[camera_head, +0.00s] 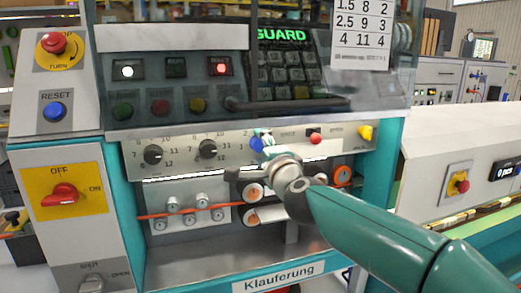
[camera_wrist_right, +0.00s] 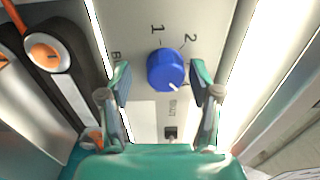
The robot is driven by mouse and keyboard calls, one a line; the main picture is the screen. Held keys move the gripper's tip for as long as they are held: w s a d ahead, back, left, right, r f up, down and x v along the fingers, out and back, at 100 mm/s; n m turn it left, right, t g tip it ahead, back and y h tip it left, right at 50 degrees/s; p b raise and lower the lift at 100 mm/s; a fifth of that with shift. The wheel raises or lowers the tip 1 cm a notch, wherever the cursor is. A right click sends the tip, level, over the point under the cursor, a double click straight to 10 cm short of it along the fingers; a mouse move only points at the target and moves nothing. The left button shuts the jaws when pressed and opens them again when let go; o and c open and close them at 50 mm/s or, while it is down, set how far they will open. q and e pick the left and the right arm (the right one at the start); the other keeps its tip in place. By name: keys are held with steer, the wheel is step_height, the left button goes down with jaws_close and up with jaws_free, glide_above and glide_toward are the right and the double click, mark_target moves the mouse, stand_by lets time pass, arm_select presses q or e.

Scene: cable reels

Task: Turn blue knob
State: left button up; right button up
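The blue knob (camera_head: 256,144) sits on the grey control panel, partly hidden by my right gripper (camera_head: 264,138) in the head view. In the right wrist view, the blue knob (camera_wrist_right: 166,70) is near the middle, with printed 1 and 2 on the panel above it. Its white pointer line faces the lower right of that picture. The two fingers of my right gripper (camera_wrist_right: 160,72) are open, one on each side of the knob. Gaps show between knob and fingers, so it is not held. My left gripper is in neither view.
Two black dials (camera_head: 153,154) are left of the blue knob on the same panel. A red knob (camera_head: 315,138) and a yellow switch (camera_head: 366,132) are to its right. A black handle bar (camera_head: 290,106) runs above. Orange-and-white rollers (camera_head: 253,192) sit below.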

steer(key=shift+s+r, duration=0.1)
steer(key=v, duration=1.2)
